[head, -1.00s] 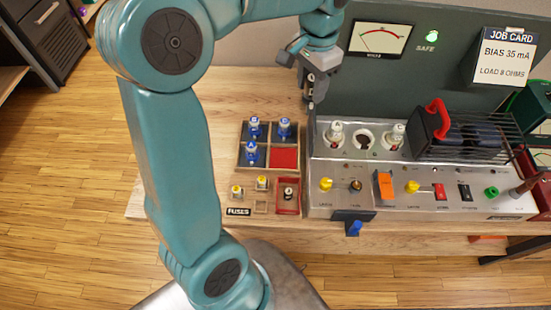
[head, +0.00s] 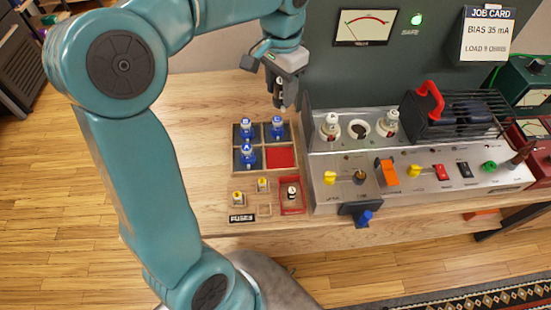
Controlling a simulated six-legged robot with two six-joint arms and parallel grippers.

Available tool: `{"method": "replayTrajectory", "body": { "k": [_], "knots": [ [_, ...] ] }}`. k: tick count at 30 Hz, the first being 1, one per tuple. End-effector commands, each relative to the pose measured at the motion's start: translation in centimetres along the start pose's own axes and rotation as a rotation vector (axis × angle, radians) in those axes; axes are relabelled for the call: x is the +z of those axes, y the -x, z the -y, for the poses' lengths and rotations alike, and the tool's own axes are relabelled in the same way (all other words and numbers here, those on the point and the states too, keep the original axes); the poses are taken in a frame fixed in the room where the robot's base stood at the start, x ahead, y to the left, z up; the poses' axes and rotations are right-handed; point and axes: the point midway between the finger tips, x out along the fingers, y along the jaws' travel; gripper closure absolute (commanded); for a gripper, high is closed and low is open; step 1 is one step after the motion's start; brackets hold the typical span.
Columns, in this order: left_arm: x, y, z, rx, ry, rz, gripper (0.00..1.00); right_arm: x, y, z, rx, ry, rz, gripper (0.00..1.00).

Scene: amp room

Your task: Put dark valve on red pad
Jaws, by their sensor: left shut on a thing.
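My left gripper (head: 283,103) hangs fingers down, behind the tray and left of the amplifier. It is shut on a dark, narrow thing, which looks like the dark valve (head: 280,92); the fingers hide much of it. The red pad (head: 281,157) is the bare front right compartment of the wooden tray (head: 263,145). The other three compartments hold blue-marked valves (head: 247,155). The gripper is above and behind the pad, apart from it. My right gripper is not in view.
The amplifier has an empty round socket (head: 358,129) between two white valves (head: 331,125) (head: 388,122). Yellow fuses (head: 238,198) and a small red tray (head: 292,209) are in front. Bench left of the tray is clear.

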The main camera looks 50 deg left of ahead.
Motion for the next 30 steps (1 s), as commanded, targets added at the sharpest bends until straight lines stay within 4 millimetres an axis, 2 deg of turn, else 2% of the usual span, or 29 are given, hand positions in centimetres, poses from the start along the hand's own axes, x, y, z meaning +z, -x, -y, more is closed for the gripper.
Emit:
{"method": "replayTrajectory", "body": {
  "k": [14, 16, 20, 27, 30],
  "knots": [
    [0.0, -1.2, -0.3, 0.0, -0.009, -0.001, 0.89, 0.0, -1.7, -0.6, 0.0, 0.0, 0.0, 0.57],
    [0.0, -2.0, -0.4, 0.0, -0.009, 0.001, 0.89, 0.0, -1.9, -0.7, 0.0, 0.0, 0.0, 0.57],
    [0.1, -5.0, -0.4, 0.001, -0.01, 0.005, 0.89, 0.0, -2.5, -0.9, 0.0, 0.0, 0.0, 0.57],
    [0.2, -12.1, -0.3, 0.002, -0.009, 0.006, 0.89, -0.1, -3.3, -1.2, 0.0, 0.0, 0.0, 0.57],
    [0.2, -14.6, -0.2, 0.0, -0.009, 0.004, 0.89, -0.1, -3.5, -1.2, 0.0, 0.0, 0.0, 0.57]
  ]
}}
